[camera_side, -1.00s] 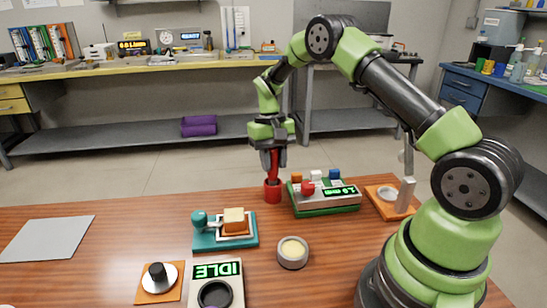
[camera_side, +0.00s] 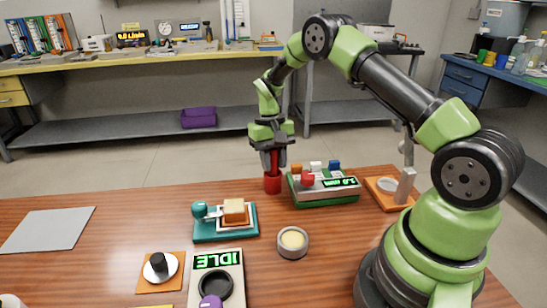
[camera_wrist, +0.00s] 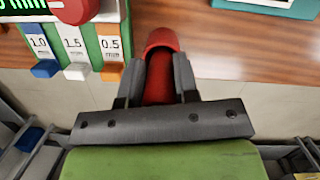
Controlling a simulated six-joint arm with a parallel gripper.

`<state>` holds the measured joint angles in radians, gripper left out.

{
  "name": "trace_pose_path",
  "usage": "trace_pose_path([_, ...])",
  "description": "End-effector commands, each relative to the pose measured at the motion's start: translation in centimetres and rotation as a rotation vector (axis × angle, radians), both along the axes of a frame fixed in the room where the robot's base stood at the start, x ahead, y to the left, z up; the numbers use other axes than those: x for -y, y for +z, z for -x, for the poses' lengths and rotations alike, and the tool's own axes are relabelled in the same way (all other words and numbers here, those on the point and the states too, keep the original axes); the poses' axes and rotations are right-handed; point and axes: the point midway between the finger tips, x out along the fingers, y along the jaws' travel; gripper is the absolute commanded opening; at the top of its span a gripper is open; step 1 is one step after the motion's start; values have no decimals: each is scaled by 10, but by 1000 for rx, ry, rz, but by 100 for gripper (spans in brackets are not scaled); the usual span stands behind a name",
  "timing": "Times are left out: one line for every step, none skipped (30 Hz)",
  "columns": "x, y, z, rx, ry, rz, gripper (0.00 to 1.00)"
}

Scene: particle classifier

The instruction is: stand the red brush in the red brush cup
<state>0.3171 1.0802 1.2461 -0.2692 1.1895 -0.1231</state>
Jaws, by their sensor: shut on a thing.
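The red brush cup (camera_side: 272,185) stands on the wooden table near its far edge, left of the green-based instrument. My gripper (camera_side: 273,164) points down right above the cup, shut on the red brush (camera_side: 274,157), which is upright. The brush's lower end is hidden, and its line runs into the cup's mouth; how deep it sits I cannot tell. In the wrist view the brush (camera_wrist: 158,82) is between the two fingers (camera_wrist: 157,78), with a rounded red shape beyond it that looks like the cup (camera_wrist: 161,38).
The green-based instrument (camera_side: 322,202) with coloured buttons stands close on the right. A teal-based device (camera_side: 245,237), a round pot (camera_side: 292,243) and an IDLE panel (camera_side: 231,269) are nearer the front.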

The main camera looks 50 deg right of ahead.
Motion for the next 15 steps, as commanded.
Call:
trace_pose_path([0,-1,0,0,0,0,0])
trace_pose_path([0,-1,0,0,0,0,31])
trace_pose_path([0,-1,0,0,0,0,40])
trace_pose_path([0,-1,0,0,0,0,47])
trace_pose_path([0,-1,0,0,0,0,54])
trace_pose_path([0,-1,0,0,0,0,58])
trace_pose_path([0,-1,0,0,0,0,58])
trace_pose_path([0,-1,0,0,0,0,58])
trace_pose_path([0,-1,0,0,0,0,58])
trace_pose_path([0,-1,0,0,0,0,58])
trace_pose_path([0,-1,0,0,0,0,58])
trace_pose_path([0,-1,0,0,0,0,58])
trace_pose_path([0,-1,0,0,0,0,58])
trace_pose_path([0,0,0,0,0,0,58])
trace_pose_path([0,2,-1,1,0,1,58])
